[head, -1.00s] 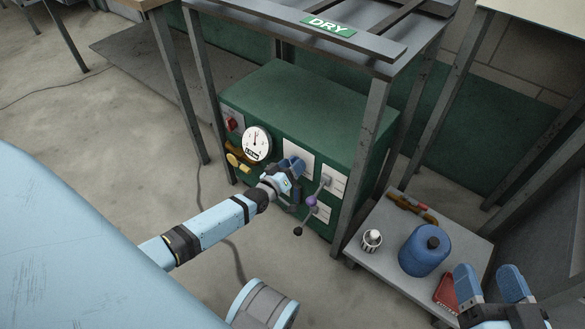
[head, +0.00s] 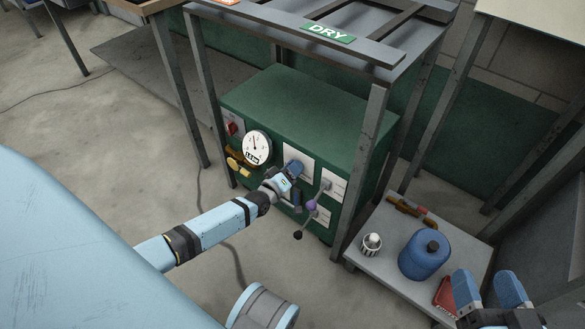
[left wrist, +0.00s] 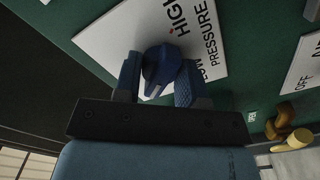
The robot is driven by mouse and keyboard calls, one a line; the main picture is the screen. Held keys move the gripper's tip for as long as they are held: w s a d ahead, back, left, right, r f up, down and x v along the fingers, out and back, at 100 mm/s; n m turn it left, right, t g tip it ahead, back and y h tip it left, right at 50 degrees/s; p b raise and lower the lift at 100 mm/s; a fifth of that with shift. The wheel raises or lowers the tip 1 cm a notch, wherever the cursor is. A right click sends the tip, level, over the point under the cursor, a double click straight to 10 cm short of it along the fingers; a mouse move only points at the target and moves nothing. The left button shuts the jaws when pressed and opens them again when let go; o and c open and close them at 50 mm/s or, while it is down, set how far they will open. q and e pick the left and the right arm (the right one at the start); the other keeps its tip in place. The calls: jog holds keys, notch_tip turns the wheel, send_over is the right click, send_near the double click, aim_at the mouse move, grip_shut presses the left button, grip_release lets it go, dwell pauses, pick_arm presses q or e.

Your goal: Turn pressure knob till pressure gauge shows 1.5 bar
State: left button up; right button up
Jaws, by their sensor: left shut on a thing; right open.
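The pressure gauge (head: 257,147) is a round white dial on the front of the green cabinet. Its dark needle points up and a little left; the numbers are too small to read. The pressure knob (left wrist: 160,68) is dark blue and sits on a white plate (left wrist: 100,45) with HIGH and LOW PRESSURE lettering. My left gripper (left wrist: 157,82) is shut on the knob, one finger on each side; in the head view it (head: 294,172) hides the knob. My right gripper (head: 490,290) is open and empty at the lower right.
A lever with a purple joint (head: 312,205) stands close right of my left gripper. A brass valve (head: 238,162) is below the gauge. A low grey table (head: 385,265) holds a blue canister (head: 424,254) and a small striped container (head: 371,244). Rack legs (head: 360,165) frame the cabinet.

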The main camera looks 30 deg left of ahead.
pick_arm(q)
jog(key=shift+n, duration=0.3)
pick_arm(e)
jog(key=shift+f, duration=0.15)
pick_arm(q)
jog(key=o, duration=0.9)
jog(key=shift+s, duration=0.2)
jog(key=s+p, duration=0.1)
jog(key=s, duration=0.3)
jog(key=s+p, duration=0.2)
jog(key=s, duration=0.3)
jog(key=s+a+p, duration=0.1)
jog(key=s, duration=0.3)
jog(key=shift+s+p, duration=0.25)
jog(key=shift+p, duration=0.05)
pick_arm(e)
jog(key=shift+m+t, duration=0.7)
jog(key=shift+t, duration=0.1)
jog(key=r, duration=0.5)
jog(key=shift+s, duration=0.3)
